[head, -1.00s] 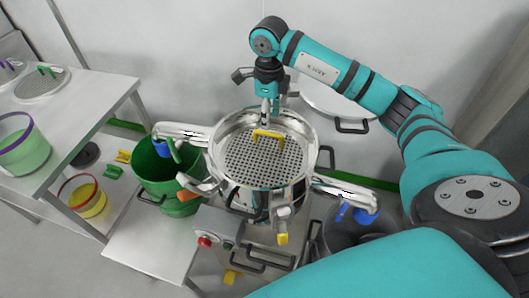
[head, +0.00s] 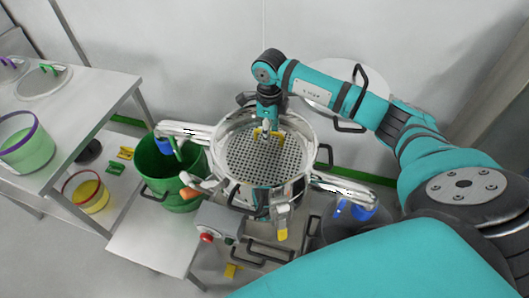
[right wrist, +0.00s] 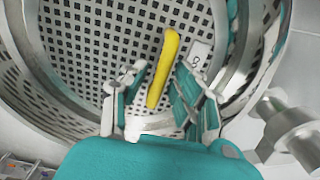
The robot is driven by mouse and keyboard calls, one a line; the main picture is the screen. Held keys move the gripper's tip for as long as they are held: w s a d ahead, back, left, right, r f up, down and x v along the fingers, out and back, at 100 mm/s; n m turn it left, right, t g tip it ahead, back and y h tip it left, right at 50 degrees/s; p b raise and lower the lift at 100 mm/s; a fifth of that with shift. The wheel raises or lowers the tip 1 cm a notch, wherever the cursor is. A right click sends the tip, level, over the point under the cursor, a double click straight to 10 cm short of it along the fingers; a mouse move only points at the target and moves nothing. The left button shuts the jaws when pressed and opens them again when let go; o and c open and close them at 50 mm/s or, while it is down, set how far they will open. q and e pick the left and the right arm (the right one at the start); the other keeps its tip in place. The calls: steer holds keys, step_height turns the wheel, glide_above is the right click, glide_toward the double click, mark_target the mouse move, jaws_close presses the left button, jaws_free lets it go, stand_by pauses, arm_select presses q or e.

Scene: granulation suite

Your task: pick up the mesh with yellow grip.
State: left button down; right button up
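The mesh (head: 262,165) is a round perforated metal disc lying in the open top of the shiny steel sifter (head: 312,140). Its yellow grip (head: 281,135) stands near the far side and is partly hidden by my right gripper (head: 266,131). In the right wrist view the mesh (right wrist: 95,45) fills the background, and the yellow grip (right wrist: 163,65) shows between the two spread fingers of the right gripper (right wrist: 160,80). The fingers are open on either side of the grip; I cannot tell whether either touches it. My left gripper is not in view.
A green bucket (head: 158,185) stands left of the sifter. A steel table (head: 85,90) at the left holds a green tub (head: 28,150) and a mesh with a green grip (head: 42,82). A round lid (head: 330,80) with black handles is behind the sifter.

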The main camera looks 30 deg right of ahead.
jaws_close()
stand_by(0.3)
